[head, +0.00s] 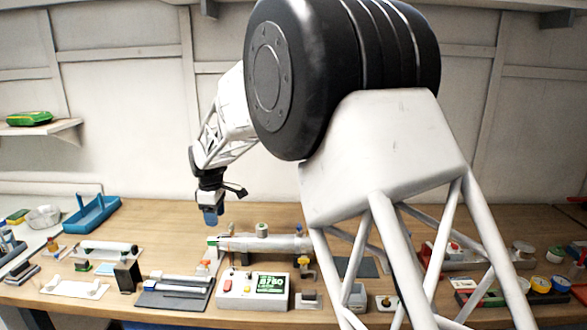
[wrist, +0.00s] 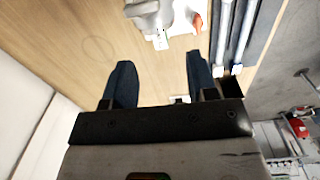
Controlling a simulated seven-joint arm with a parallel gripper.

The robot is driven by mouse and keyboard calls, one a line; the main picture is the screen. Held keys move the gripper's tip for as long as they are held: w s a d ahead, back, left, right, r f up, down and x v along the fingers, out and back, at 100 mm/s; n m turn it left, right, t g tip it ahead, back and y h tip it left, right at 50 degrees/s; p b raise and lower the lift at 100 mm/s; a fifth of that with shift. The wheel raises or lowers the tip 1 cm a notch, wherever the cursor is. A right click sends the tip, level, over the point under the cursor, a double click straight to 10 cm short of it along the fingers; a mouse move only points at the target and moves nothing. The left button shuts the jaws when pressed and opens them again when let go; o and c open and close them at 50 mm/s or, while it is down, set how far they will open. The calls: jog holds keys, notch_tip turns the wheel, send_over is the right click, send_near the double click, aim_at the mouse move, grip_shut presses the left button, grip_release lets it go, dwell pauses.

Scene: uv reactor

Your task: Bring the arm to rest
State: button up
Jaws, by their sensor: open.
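My gripper (head: 213,215) hangs above the wooden bench, left of the middle in the head view, pointing down. In the wrist view its two dark blue fingers (wrist: 160,80) are spread apart with nothing between them. Bare bench top lies beneath and beyond the fingertips. The nearest thing is the left end of a clear tube reactor (head: 262,243), just right of and below my gripper in the head view. A white fitting with an orange part (wrist: 160,20) shows past the fingertips in the wrist view.
A control box (head: 252,291) with a green display stands at the front of the bench. A blue tray (head: 92,215) is at the back left. A rack with a tube (head: 108,250) stands at left. Bench (head: 155,218) behind and left of my gripper is clear.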

jog(key=s+d+r+m, duration=0.35)
jog(key=s+d, duration=0.25)
jog(key=d, duration=0.4)
jog(key=s+d+r+m+t, duration=0.15)
jog(key=s+d+r, duration=0.25)
jog(key=s+d, duration=0.45)
jog(key=s+d+r+m, duration=0.4)
jog(key=d, duration=0.7)
jog(key=s+d+f+m, duration=0.1)
jog(key=s+d+m, duration=0.2)
jog(key=s, duration=0.6)
jog(key=s+d+f+m, duration=0.2)
jog(key=s+d, duration=0.5)
jog(key=s, duration=0.2)
jog(key=s+d+f+m, duration=0.2)
jog(key=s+d, duration=0.4)
jog(key=s, duration=0.4)
jog(key=shift+f+m+t, duration=0.25)
jog(key=shift+m+t, duration=0.2)
jog(key=shift+m, duration=0.35)
